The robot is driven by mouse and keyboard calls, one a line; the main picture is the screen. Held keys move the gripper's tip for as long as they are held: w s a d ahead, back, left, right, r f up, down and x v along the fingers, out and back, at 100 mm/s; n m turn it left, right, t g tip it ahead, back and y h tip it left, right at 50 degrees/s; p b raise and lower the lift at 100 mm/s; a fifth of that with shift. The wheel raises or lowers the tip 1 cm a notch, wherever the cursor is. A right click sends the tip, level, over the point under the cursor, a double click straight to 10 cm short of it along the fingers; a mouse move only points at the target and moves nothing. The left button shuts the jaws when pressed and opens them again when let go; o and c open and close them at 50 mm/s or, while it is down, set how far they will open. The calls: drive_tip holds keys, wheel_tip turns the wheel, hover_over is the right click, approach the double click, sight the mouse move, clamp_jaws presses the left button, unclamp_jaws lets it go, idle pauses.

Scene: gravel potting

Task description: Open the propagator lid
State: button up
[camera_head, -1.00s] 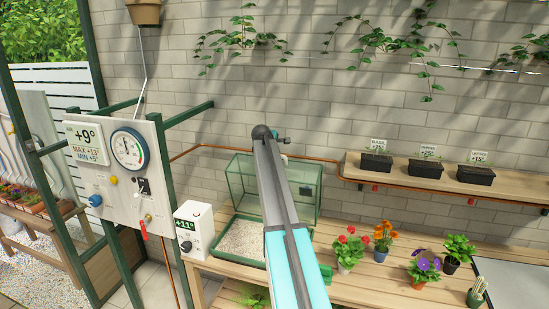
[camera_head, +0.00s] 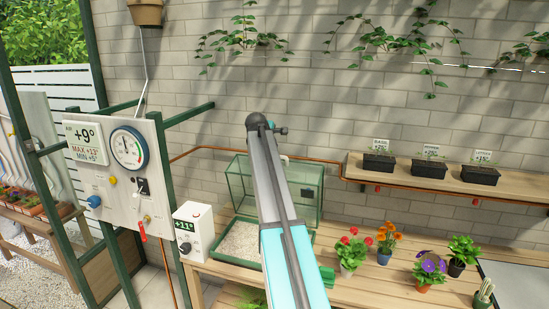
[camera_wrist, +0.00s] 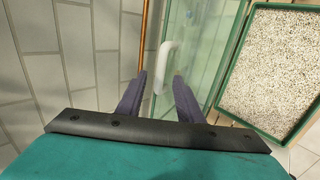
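The propagator has a green-rimmed tray (camera_head: 222,259) of pale gravel on the bench. Its clear glass lid (camera_head: 238,187) stands raised at the back of the tray, tipped up off the gravel. In the wrist view the glass lid (camera_wrist: 205,40) is close ahead, with its white handle (camera_wrist: 163,62) just beyond and between my fingertips. My gripper (camera_wrist: 160,80) has its two dark fingers apart, with gaps beside the handle. The gravel tray (camera_wrist: 238,62) lies to the right there. In the head view my arm hides part of the lid and tray, and the gripper is not visible.
A white control box (camera_head: 192,232) reading +11° stands left of the tray. Flowering pots (camera_head: 350,262) stand to its right. A wall shelf (camera_head: 400,180) with black planters and a copper pipe (camera_head: 215,149) run along the brick wall behind.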

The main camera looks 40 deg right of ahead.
drive_tip(key=shift+b+v, duration=0.75)
drive_tip(key=shift+v, duration=2.05)
drive_tip(key=s+a+f+m+g+y, duration=0.15)
drive_tip(key=s+a+f, duration=0.25)
drive_tip(key=a+f, duration=1.1)
drive_tip(key=s+a+f+m+g+y, duration=0.1)
drive_tip(key=s+a+f+m+y, duration=0.2)
drive_tip(key=a+f, duration=1.2)
drive_tip(key=s+a+f+y, duration=0.1)
drive_tip(key=s+a+f, duration=0.2)
drive_tip(key=s+f, duration=0.3)
drive_tip(key=s+a+f+y, duration=0.1)
drive_tip(key=s+a+f, duration=0.2)
drive_tip(key=f, duration=0.5)
drive_tip(key=s+a+f+m+g+y, duration=0.1)
drive_tip(key=s+a+f+g, duration=0.1)
drive_tip(key=s+a+f, duration=0.45)
drive_tip(key=s+a+f+m+g, duration=0.15)
drive_tip(key=s+a+f, duration=0.25)
drive_tip(key=s, duration=0.5)
drive_tip(key=s+f+g+b, duration=0.5)
drive_tip(key=s+f+b, duration=0.2)
drive_tip(key=s+f, duration=1.7)
drive_tip(key=shift+s+f+g, duration=0.3)
drive_tip(key=shift+s+f, duration=0.1)
drive_tip(key=shift+s, duration=0.1)
